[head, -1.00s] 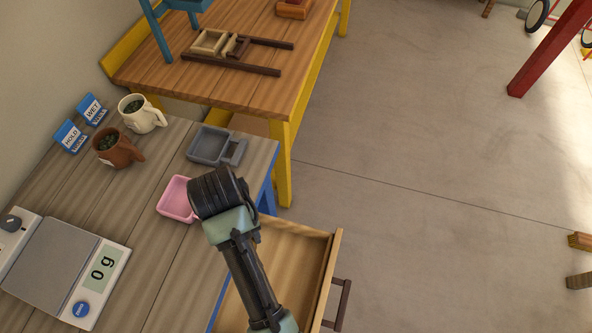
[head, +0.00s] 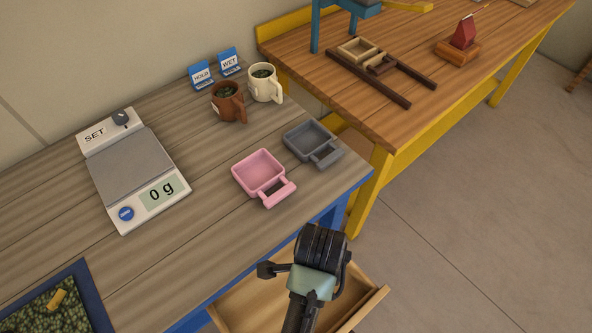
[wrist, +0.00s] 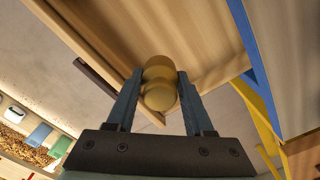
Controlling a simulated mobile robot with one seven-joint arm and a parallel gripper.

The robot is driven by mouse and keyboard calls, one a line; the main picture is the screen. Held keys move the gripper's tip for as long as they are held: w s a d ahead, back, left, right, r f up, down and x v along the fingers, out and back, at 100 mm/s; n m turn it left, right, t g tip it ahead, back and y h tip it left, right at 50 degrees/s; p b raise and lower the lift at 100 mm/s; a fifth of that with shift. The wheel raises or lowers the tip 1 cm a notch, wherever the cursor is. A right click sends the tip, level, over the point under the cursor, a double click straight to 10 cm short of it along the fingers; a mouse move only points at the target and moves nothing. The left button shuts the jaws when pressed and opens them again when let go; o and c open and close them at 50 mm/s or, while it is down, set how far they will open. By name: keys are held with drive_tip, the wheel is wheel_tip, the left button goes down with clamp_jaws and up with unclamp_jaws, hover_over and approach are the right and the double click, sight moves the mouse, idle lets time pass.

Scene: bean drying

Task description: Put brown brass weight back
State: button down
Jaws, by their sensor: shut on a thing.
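The brass weight (wrist: 159,84) is a small golden-brown cylinder in the wrist view. My gripper (wrist: 160,92) is shut on it, with a blue-grey finger on each side. An open wooden drawer (wrist: 206,40) lies beyond the weight in that view. In the head view, my gripper (head: 268,270) is over the drawer (head: 369,303), which is pulled out below the front of the grey-brown table. My arm covers part of the drawer, and the weight cannot be made out there.
A scale (head: 169,207) reading 0 g stands on the table (head: 222,229). Pink (head: 259,170) and grey (head: 309,140) handled trays lie near its front edge. Brown (head: 228,103) and white (head: 264,84) mugs stand behind. A yellow-edged workbench (head: 413,118) is at the right.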

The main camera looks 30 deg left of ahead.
drive_tip(key=s+f+m, duration=0.1)
drive_tip(key=f, duration=0.3)
drive_tip(key=a+f+m+b, duration=0.1)
drive_tip(key=f+m, duration=0.1)
drive_tip(key=f, duration=0.2)
drive_tip(key=s+a+f+m+b, duration=0.1)
drive_tip(key=f+m, duration=0.1)
drive_tip(key=f, duration=0.3)
drive_tip(key=shift+s+a, duration=0.2)
drive_tip(key=shift+s, duration=0.15)
drive_tip(key=shift+f, duration=0.1)
drive_tip(key=shift+c, duration=1.4)
unclamp_jaws()
wheel_tip(320, 180, up, 12)
drive_tip(key=shift+p, duration=0.4)
